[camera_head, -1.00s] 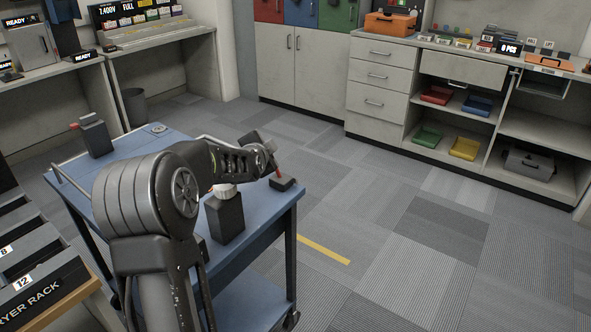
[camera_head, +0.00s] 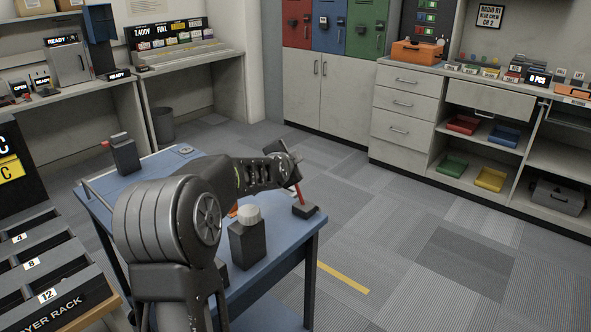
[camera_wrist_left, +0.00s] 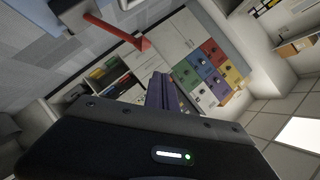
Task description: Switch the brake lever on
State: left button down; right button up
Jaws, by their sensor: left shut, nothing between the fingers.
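The brake lever (camera_head: 298,195) is a thin red handle rising from a small dark base (camera_head: 306,211) at the right corner of a blue cart top. It leans slightly left, and its upper end is partly hidden by the gripper. My left gripper (camera_head: 289,161) is at the lever's upper part, shut and empty; I cannot tell if it touches. In the left wrist view the red lever (camera_wrist_left: 115,31) runs diagonally at the upper left, apart in the picture from the shut fingers (camera_wrist_left: 161,90). My right gripper is not in view.
The blue cart (camera_head: 272,268) also carries a dark box with a white knob (camera_head: 249,240) and a dark box with a red switch (camera_head: 123,153). A slotted rack (camera_head: 55,285) stands at the lower left. Open carpet lies right of the cart.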

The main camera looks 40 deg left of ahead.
pick_arm(q)
notch_tip(320, 180, up, 5)
jog(key=shift+s+r+p, duration=0.1)
jog(key=shift+r+p, duration=0.05)
jog(key=shift+p, duration=0.95)
jog(key=s+d+f+n+g+h, duration=0.2)
jog(key=d+f+n+h, duration=0.15)
jog(key=d+f, duration=1.05)
jog(key=s+d+f+n+g+h, duration=0.15)
jog(key=d+f+n, duration=0.25)
jog(key=d+f, duration=1)
jog(key=s+d+f+g+h, duration=0.3)
jog(key=s+d+f, duration=0.8)
jog(key=s+f, duration=0.15)
jog(key=s+d+f+g+h, duration=0.1)
jog(key=s+d+f+g, duration=0.1)
jog(key=s+d, duration=0.4)
jog(key=s+d+f+g+h+p, duration=0.1)
jog(key=s+d+f+g, duration=0.2)
jog(key=s, duration=0.9)
jog(key=d+f, duration=0.1)
jog(key=d, duration=0.2)
jog(key=shift+d+f+h, duration=0.15)
jog(key=shift+f+h, duration=0.25)
